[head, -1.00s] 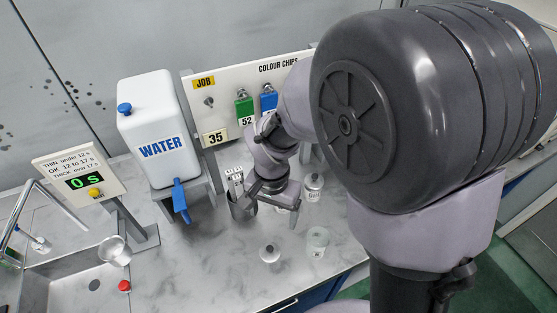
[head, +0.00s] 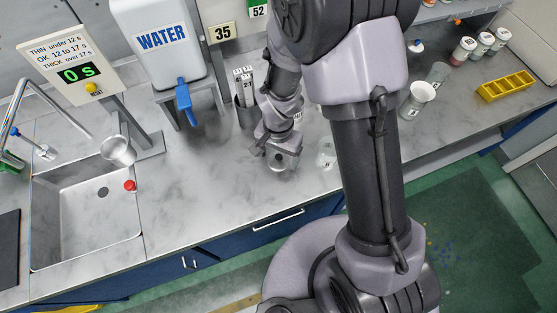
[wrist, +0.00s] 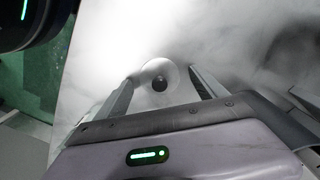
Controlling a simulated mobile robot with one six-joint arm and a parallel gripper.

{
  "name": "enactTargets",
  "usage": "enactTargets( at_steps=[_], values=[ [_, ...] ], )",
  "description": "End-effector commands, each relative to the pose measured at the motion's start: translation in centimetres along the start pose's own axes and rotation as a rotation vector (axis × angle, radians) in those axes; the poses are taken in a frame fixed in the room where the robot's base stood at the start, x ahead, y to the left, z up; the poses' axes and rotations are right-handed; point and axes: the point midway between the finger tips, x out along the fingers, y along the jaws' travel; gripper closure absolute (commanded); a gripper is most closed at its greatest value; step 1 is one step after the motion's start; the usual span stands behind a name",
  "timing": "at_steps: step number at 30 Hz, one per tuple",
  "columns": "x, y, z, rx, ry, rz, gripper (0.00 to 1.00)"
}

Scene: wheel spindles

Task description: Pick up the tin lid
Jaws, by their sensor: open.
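The tin lid (wrist: 160,74) is a small pale round disc with a dark centre, lying on the marbled worktop in the wrist view. My gripper (wrist: 162,80) is open, with one finger on each side of the lid and a gap visible on both sides. In the head view my gripper (head: 279,163) points down low over the worktop and hides the lid. I cannot tell how high the fingertips are above the surface.
A translucent cup (head: 326,154) stands just right of my gripper. A grey holder with strips (head: 244,112) stands behind it. The water tank (head: 160,42), sink (head: 90,215) and red cap (head: 129,185) are left. A white cup (head: 418,98) and yellow tray (head: 505,86) are right.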

Motion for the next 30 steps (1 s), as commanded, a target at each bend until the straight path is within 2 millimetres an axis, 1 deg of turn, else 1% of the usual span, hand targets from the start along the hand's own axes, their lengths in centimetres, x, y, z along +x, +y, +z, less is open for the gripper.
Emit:
enactTargets(
  at_steps=[4, 5, 9, 11, 12, 14, 20, 23, 26, 30],
  values=[
    [-0.1, 0.0, 0.0, 0.0, 0.0, -0.001, 0.19],
    [-0.1, 0.0, 0.0, 0.0, 0.0, -0.001, 0.23],
    [-0.1, 0.0, 0.0, 0.0, 0.0, 0.0, 0.51],
    [-0.1, 0.0, 0.0, 0.0, 0.0, 0.0, 0.62],
    [-0.1, 0.0, 0.0, 0.0, 0.0, 0.0, 0.7],
    [-0.1, 0.0, 0.0, 0.001, 0.0, 0.0, 0.82],
    [-0.2, 0.0, 0.0, 0.0, 0.0, 0.0, 0.83],
    [-0.5, 0.0, 0.0, 0.0, 0.001, -0.001, 0.83],
    [-1.5, 0.0, -0.1, 0.0, 0.001, -0.001, 0.83],
    [-3.7, -0.1, -0.1, 0.002, 0.002, -0.002, 0.83]
  ],
)
